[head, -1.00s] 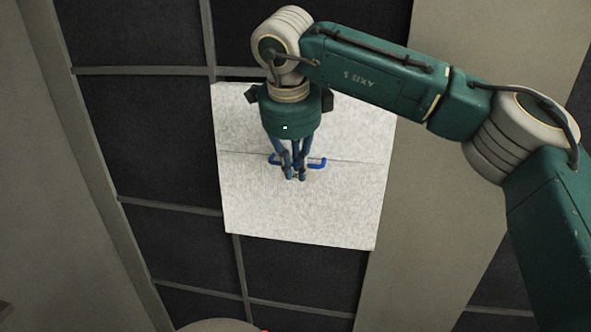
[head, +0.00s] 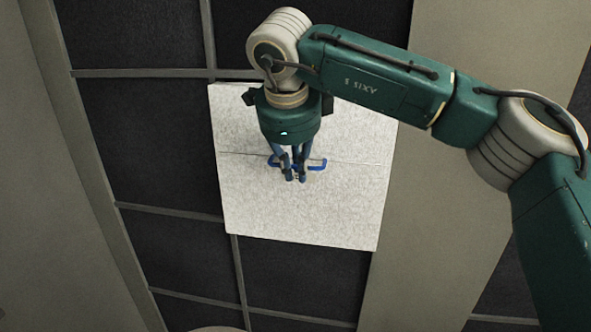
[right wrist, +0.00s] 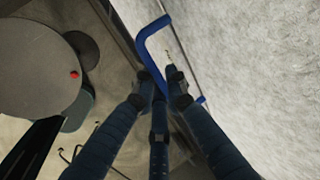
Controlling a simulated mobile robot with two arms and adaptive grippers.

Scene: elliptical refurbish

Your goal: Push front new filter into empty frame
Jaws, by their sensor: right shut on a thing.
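A white, square, fibrous filter panel (head: 330,210) covers part of the dark grid wall in the head view. A blue handle (head: 318,164) sticks out from its middle. My right gripper (head: 295,176) is shut on this handle. In the right wrist view the fingers (right wrist: 165,90) close around the blue handle (right wrist: 147,50), with the white filter face (right wrist: 265,70) at the right. The filter's left edge lies near a grey frame bar; the head view does not show clearly how deep it sits. My left gripper is not in view.
Dark square panels with grey frame bars (head: 150,74) surround the filter. A broad beige pillar (head: 455,130) stands at its right, behind my right arm. A round grey surface with a red spot (right wrist: 74,74) shows in the right wrist view.

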